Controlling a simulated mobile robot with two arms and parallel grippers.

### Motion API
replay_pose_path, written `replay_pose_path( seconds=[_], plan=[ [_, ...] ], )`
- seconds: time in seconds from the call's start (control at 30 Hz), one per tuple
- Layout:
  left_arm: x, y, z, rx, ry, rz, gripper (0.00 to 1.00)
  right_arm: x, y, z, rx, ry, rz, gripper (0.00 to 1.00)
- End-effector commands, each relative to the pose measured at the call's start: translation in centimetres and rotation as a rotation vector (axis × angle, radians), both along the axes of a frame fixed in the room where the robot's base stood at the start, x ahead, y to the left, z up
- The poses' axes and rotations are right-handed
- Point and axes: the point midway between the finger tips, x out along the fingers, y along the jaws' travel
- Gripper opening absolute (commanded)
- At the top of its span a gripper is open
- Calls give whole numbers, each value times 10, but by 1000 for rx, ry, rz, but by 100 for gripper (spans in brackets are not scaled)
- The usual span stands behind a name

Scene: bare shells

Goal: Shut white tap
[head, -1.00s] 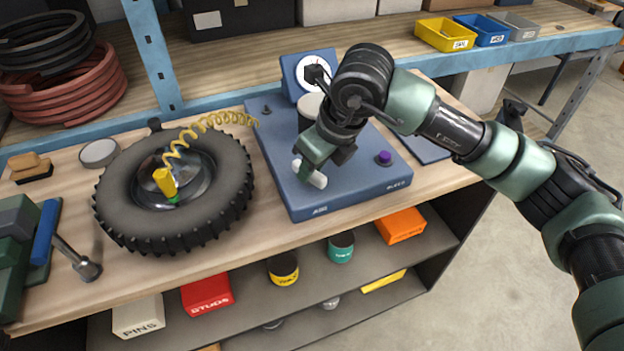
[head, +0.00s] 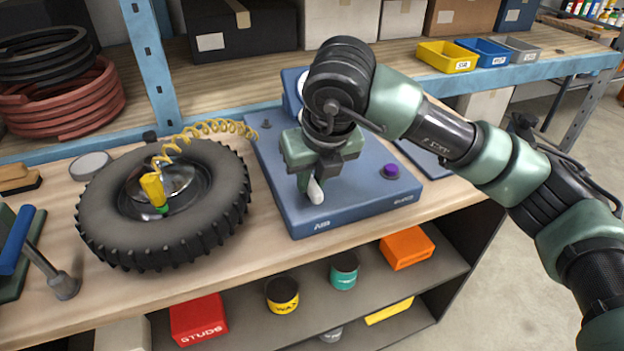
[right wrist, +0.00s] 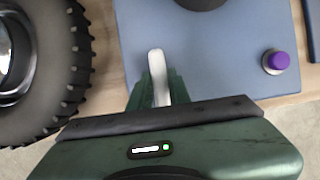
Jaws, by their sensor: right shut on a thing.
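The white tap (head: 316,191) is a slim white lever at the front of a blue base unit (head: 360,206) on the bench. My right gripper (head: 309,180) comes down over it from above and is shut on it. The lever's rounded free end sticks out toward the bench front. In the right wrist view the white lever (right wrist: 158,72) lies between the green fingers (right wrist: 156,92), pointing up the picture over the blue surface. The lever's pivot is hidden by the gripper. My left gripper is not in view.
A purple knob (head: 391,171) sits on the unit's right side. A shelf below holds a red box (head: 198,319) and tins. The floor at right is clear.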

Motion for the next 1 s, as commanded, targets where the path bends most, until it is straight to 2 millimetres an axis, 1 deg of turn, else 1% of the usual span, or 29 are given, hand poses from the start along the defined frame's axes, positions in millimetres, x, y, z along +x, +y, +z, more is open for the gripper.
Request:
replay_pose_path(
  seconds=[0.23, 0.27, 0.3, 0.33, 0.6, 0.7, 0.77, 1.0],
  plan=[
    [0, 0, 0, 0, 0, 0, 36, 1, -1, 2, 2, -3, -5, 0],
    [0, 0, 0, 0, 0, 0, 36, 1, -1, 2, 2, -3, -5, 21],
    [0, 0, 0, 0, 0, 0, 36, 1, -1, 2, 2, -3, -5, 32],
    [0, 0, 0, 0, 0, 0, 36, 1, -1, 2, 2, -3, -5, 40],
    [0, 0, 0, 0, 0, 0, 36, 1, 0, 1, 1, -2, -2, 40],
    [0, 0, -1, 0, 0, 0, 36, -1, -1, 4, 1, -2, -2, 40],
    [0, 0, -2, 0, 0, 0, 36, -2, -1, 9, 2, -3, -2, 40],
    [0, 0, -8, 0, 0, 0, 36, -17, -6, 46, 1, -6, -1, 40]
  ],
)
